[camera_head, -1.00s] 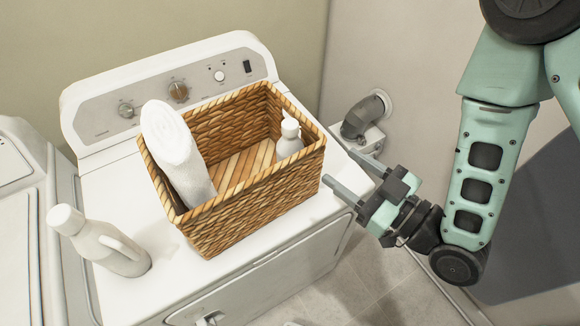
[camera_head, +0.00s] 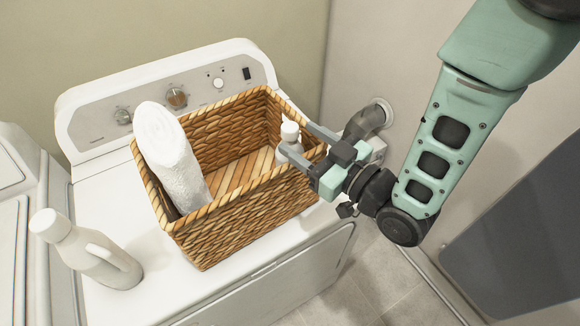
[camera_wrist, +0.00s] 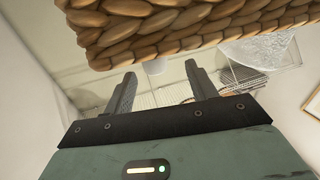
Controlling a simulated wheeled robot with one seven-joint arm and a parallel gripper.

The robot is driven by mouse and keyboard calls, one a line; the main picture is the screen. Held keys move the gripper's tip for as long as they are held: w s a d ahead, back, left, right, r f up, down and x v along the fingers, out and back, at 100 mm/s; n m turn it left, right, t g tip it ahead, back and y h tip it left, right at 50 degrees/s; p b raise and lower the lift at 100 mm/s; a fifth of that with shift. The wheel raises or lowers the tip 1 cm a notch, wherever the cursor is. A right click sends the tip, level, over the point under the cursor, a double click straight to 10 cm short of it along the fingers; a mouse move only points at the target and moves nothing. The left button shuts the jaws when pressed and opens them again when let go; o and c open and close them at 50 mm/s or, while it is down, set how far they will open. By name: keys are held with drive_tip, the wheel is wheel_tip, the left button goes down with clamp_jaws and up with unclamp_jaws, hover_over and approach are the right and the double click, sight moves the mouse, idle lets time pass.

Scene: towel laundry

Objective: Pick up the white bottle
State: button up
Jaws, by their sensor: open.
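A small white bottle (camera_head: 289,131) stands inside the wicker basket (camera_head: 235,225), at its right end. My gripper (camera_head: 298,138) is open at the basket's right rim. Its fingers point left, with the tips near the small bottle in the picture, one on each side; whether they touch it I cannot tell. The bottle's lower part is partly hidden by a finger. In the wrist view my open fingers (camera_wrist: 158,85) show below the wicker, with a small white shape between them that may be the bottle. A larger white bottle with a handle (camera_head: 95,255) stands left of the basket.
The basket stands on a white washing machine (camera_head: 115,185). A rolled white towel (camera_head: 168,150) leans in the basket's left end. A grey pipe (camera_head: 365,121) comes from the wall at right. Another white appliance (camera_head: 22,165) is at far left.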

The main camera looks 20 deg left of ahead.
sight(296, 133)
drive_tip(key=p+x, duration=0.1)
drive_tip(key=x, duration=0.1)
drive_tip(key=p+x, duration=0.2)
drive_tip(key=shift+w+d+r, duration=0.15)
drive_tip(key=shift+w, duration=0.15)
drive_tip(key=shift+w+a+p, duration=0.25)
drive_tip(key=shift+a+p, duration=0.05)
drive_tip(key=shift+a, duration=0.15)
clamp_jaws()
